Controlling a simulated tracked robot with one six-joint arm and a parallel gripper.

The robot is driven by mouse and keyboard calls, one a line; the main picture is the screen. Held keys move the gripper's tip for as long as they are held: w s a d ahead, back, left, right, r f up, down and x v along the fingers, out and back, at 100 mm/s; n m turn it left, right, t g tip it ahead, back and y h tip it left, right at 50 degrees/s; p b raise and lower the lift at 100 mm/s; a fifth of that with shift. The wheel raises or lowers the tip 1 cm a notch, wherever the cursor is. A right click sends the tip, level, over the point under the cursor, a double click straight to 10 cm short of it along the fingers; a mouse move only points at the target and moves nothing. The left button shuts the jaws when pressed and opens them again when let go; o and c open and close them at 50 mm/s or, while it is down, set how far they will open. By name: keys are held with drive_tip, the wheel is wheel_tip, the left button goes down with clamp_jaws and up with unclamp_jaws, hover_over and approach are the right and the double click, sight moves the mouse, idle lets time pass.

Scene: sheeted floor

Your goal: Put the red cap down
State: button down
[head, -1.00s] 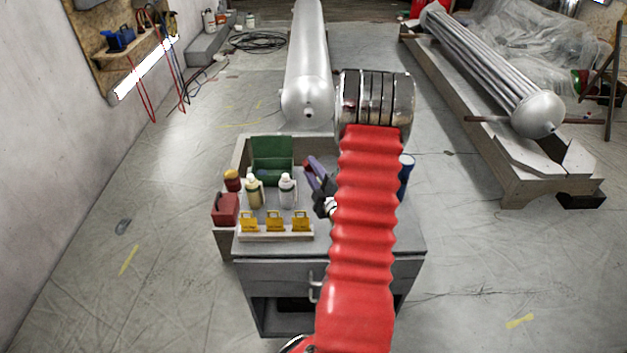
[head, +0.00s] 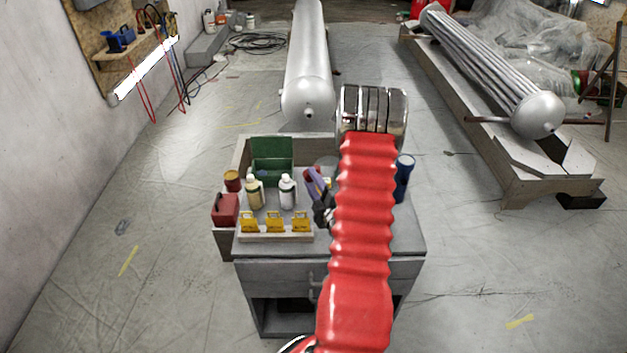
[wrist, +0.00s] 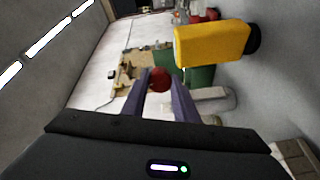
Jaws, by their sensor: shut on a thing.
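My gripper (head: 311,176) is shut on the red cap (head: 309,174), above the grey workbench top (head: 378,240). In the head view my red sleeved arm hides part of the bench on the right. In the wrist view the red cap (wrist: 158,79) sits between the tips of the two purple fingers. I cannot tell whether the cap touches anything below it.
A yellow block-shaped thing (wrist: 212,43) lies close in the wrist view. White-capped bottles (head: 287,192), a green bin (head: 272,172), a red box (head: 225,209) and yellow clips (head: 275,223) stand left. A blue cylinder (head: 403,178) stands right of my arm.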

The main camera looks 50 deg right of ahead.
drive_tip(key=shift+f, duration=0.6)
drive_tip(key=c, duration=1.4)
unclamp_jaws()
drive_tip(key=shift+r, duration=0.15)
drive_tip(key=v, duration=1.2)
drive_tip(key=shift+r, duration=0.45)
